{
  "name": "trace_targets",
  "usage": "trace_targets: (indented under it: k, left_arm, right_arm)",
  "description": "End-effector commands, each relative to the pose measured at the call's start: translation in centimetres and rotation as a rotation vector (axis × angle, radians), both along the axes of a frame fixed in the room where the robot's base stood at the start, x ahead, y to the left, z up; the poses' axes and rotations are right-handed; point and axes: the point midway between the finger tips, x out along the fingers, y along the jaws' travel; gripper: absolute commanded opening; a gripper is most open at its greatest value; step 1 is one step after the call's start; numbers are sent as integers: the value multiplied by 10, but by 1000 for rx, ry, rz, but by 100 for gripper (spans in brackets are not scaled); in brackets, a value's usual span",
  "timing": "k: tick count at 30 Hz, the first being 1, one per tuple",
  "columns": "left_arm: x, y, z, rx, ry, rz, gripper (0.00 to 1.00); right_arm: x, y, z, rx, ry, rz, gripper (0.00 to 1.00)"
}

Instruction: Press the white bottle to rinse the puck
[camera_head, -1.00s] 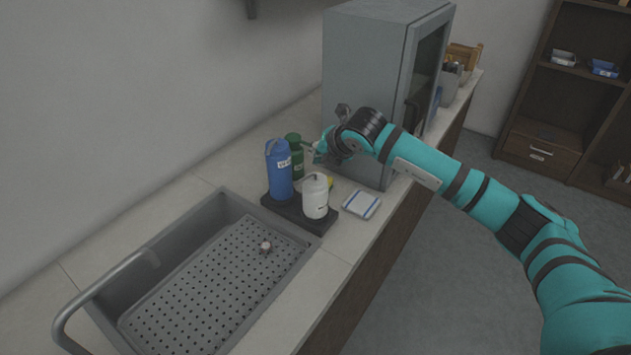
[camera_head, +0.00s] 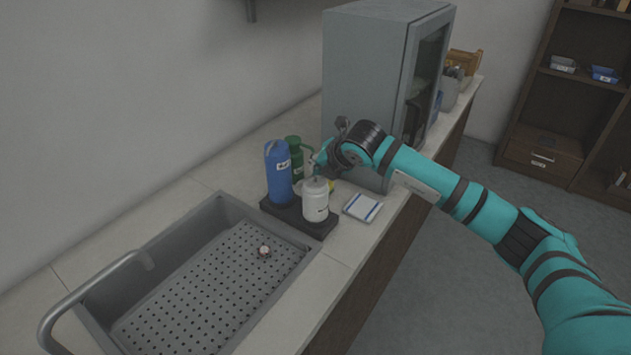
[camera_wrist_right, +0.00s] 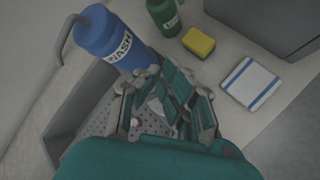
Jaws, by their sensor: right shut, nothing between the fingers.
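The white bottle (camera_head: 315,205) stands upright on a dark tray (camera_head: 291,222) beside the sink. My right gripper (camera_head: 316,175) is shut and empty, pointing down at the top of the white bottle. I cannot tell whether it touches the top. In the right wrist view the gripper (camera_wrist_right: 165,112) hides most of the white bottle. The small round puck (camera_head: 264,251) lies on the perforated floor of the sink (camera_head: 190,300). My left gripper is not in view.
A blue wash bottle (camera_head: 279,172) stands close left of the white bottle, with a green bottle (camera_head: 294,150) behind. A yellow sponge (camera_wrist_right: 199,43) and a folded blue-striped cloth (camera_head: 362,207) are nearby. A grey cabinet (camera_head: 365,75) stands behind. A faucet (camera_head: 75,300) arches over the sink's left.

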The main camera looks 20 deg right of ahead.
Motion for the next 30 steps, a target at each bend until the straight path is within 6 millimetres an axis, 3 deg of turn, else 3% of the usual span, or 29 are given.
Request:
trace_targets:
  k: [23, 30]
  left_arm:
    - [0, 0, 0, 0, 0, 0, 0]
    - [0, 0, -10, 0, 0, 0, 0]
  right_arm:
    - [0, 0, 0, 0, 0, 0, 0]
    - [0, 0, -6, 0, 0, 0, 0]
